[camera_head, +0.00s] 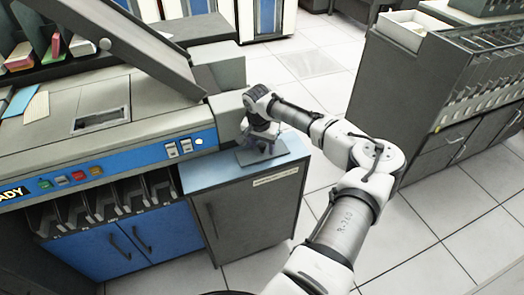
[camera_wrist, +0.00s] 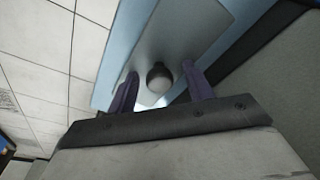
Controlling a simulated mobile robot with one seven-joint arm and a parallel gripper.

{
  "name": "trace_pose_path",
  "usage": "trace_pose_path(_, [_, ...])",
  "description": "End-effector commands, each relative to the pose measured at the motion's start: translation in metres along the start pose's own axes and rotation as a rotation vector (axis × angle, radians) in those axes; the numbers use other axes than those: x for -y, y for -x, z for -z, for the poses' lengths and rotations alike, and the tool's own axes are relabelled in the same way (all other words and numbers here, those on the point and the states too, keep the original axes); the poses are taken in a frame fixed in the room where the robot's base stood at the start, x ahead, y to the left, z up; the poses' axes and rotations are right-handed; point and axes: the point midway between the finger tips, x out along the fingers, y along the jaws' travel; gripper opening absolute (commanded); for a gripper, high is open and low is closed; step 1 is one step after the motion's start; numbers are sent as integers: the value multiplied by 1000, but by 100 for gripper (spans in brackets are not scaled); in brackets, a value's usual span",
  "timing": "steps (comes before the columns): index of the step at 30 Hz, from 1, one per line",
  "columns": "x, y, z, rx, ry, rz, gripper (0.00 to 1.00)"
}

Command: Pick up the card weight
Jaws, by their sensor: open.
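The card weight is a flat grey plate (camera_head: 281,154) with a round knob, lying on the blue top of a low grey cabinet (camera_head: 212,172). In the wrist view the plate (camera_wrist: 183,30) spreads beyond my fingers, and its dark rounded knob (camera_wrist: 160,78) shows between them. My gripper (camera_head: 262,147) points down over the weight in the head view. Its two purple fingers (camera_wrist: 160,72) are open, one on each side of the knob, with gaps visible. The knob is hidden behind my gripper in the head view. I cannot tell the exact finger height.
A grey machine block (camera_head: 217,68) and slanted panel stand close behind and left of my gripper. The card machine's control panel (camera_head: 110,165) with buttons is at left. Another grey cabinet (camera_head: 425,110) with slots stands at right. Tiled floor lies between.

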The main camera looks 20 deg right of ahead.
Motion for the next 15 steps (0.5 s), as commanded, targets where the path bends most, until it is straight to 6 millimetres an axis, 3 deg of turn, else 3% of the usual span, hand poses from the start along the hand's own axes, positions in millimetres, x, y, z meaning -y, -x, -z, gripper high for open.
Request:
trace_pose_path(4, [0, 0, 0, 0, 0, 0, 49])
trace_pose_path(15, [0, 0, 0, 1, 0, 0, 0])
